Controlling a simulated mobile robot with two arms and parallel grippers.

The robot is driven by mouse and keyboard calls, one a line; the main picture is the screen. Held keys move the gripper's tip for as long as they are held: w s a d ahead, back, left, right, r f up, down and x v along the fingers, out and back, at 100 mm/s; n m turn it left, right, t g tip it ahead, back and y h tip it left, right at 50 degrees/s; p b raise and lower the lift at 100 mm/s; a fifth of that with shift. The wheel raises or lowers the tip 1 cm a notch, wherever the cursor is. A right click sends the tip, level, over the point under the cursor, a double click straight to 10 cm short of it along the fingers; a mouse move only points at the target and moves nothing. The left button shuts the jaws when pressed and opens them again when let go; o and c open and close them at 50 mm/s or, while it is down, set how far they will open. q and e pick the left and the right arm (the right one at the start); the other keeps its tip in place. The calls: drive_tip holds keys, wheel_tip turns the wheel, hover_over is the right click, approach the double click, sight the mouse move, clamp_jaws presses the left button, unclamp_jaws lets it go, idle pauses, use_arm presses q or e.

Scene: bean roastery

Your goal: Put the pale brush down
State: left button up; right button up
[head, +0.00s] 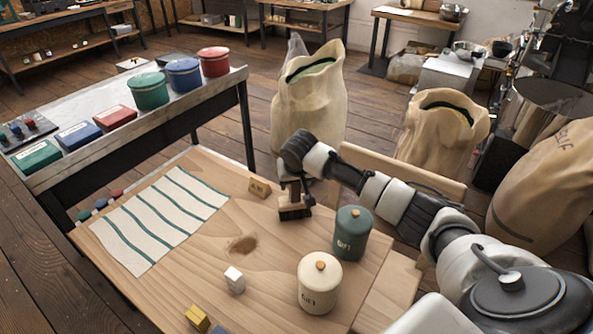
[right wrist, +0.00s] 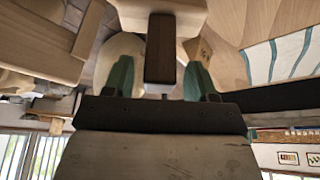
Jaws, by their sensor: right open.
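The brush (head: 294,210) stands on the wooden table, with a brown block, dark bristles and an upright handle. In the right wrist view its dark handle (right wrist: 160,50) rises between my fingers, with a pale wooden part at the top of the picture. My right gripper (head: 291,184) is at the handle's upper end. In the right wrist view its two green fingers (right wrist: 159,80) are open, one on each side of the handle, with a gap showing. The gripper partly hides the brush in the head view. My left gripper is out of view.
A labelled wooden block (head: 259,188), green canister (head: 351,234), cream canister (head: 319,288) and white cube (head: 234,280) stand around the brush. A brown patch (head: 243,243) lies in front of it, and a striped cloth (head: 160,218) to the left. Sacks (head: 309,105) stand behind the table.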

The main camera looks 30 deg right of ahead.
drive_tip(key=v, duration=1)
drive_tip(key=shift+r, duration=0.2)
drive_tip(key=shift+f, duration=0.1)
